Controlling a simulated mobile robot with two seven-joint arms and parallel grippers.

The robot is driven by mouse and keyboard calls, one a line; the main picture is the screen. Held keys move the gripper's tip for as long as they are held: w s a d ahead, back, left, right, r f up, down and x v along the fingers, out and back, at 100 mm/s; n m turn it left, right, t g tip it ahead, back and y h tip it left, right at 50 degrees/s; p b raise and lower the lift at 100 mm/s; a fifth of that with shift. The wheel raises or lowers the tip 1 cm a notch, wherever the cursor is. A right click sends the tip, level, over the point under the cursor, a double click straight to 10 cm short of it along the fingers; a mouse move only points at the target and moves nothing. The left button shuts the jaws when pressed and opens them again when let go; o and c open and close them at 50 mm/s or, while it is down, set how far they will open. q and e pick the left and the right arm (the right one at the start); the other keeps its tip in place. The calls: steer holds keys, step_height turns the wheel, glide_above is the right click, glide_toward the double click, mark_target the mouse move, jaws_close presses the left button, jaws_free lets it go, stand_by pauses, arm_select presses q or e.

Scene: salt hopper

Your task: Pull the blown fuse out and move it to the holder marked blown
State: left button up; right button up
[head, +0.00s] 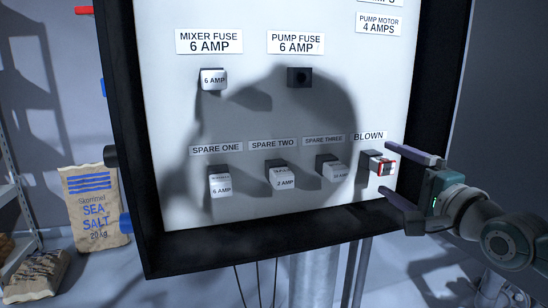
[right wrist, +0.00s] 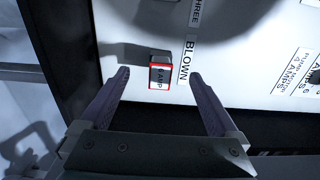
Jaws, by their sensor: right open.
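A white fuse with a red edge (head: 383,166) sits in the dark holder under the "BLOWN" label on the white panel (head: 240,125). In the right wrist view this fuse (right wrist: 160,75) shows its red rim and part of an "AMP" marking. My right gripper (head: 385,169) is open, with one finger on each side of the fuse and visible gaps between. It holds nothing. The pump fuse holder (head: 299,77) is empty, a dark square socket. The mixer fuse (head: 213,80), marked 6 AMP, sits in its holder. My left gripper is not in view.
Spare one (head: 220,183), spare two (head: 282,176) and spare three (head: 333,170) sit in a row left of the blown holder. The panel has a raised black frame (head: 250,246). A sea salt sack (head: 97,207) stands at the left. Shadows cover the panel's middle.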

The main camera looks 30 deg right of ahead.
steer(key=shift+p+v, duration=1.15)
steer(key=shift+v, duration=0.8)
steer(key=p, duration=0.1)
glide_toward(388, 169)
steer(key=v, duration=0.6)
steer(key=shift+w, duration=0.2)
